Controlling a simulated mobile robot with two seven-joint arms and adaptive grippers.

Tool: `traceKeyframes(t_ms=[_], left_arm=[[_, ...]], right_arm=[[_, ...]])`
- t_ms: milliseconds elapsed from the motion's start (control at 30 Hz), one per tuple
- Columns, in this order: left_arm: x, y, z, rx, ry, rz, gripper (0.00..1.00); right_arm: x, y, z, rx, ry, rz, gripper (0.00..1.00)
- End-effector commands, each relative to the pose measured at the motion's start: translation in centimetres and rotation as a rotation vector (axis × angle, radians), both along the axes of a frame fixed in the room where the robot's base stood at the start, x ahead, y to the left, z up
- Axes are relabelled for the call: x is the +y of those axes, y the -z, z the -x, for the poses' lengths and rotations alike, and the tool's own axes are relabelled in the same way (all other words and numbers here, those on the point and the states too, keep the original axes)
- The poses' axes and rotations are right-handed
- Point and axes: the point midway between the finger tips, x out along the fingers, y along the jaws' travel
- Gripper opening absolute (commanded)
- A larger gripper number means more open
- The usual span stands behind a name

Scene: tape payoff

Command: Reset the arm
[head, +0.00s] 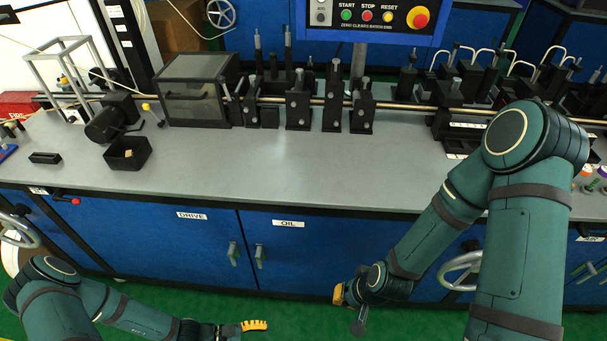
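My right arm comes in from the right and bends down in front of the blue cabinets. Its gripper (345,303) hangs low before the cabinet front, below the bench edge and clear of it. A yellow pad and a grey finger part show, but the fingers' spacing is unclear. My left gripper (250,327) is low at the bottom edge, over the green floor, with a yellow toothed pad showing. I cannot tell whether it is open or shut. I see nothing held in either gripper.
The grey bench top (280,180) is mostly clear in front of the machine line. A black open box (128,154) and a small black block (45,158) stand at its left. A control panel (370,15) with buttons is above. Handwheels (462,268) stick out from the cabinet front.

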Motion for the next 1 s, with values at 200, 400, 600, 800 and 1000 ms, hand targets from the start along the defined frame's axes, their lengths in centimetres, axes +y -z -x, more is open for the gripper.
traceKeyframes(t_ms=[200,400,600,800,1000], left_arm=[[0.6,0.0,1.3,-0.188,0.477,-0.355,0.46],[1.4,-1.7,-1.4,-0.501,0.765,-0.655,0.46],[0.0,-4.8,-4.9,-0.828,0.891,-0.826,0.46],[-1.3,-6.7,-6.2,-0.979,0.915,-0.875,0.46],[-1.3,-6.8,-6.3,-0.983,0.915,-0.875,0.46]], right_arm=[[0.0,2.4,0.2,0.003,-0.006,-0.001,0.0],[0.1,4.1,0.3,0.006,-0.01,-0.002,0.0],[0.1,5.3,0.4,0.009,-0.013,-0.002,0.0],[0.1,5.7,0.5,0.009,-0.014,-0.002,0.0],[0.1,5.7,0.5,0.009,-0.014,-0.002,0.0]])
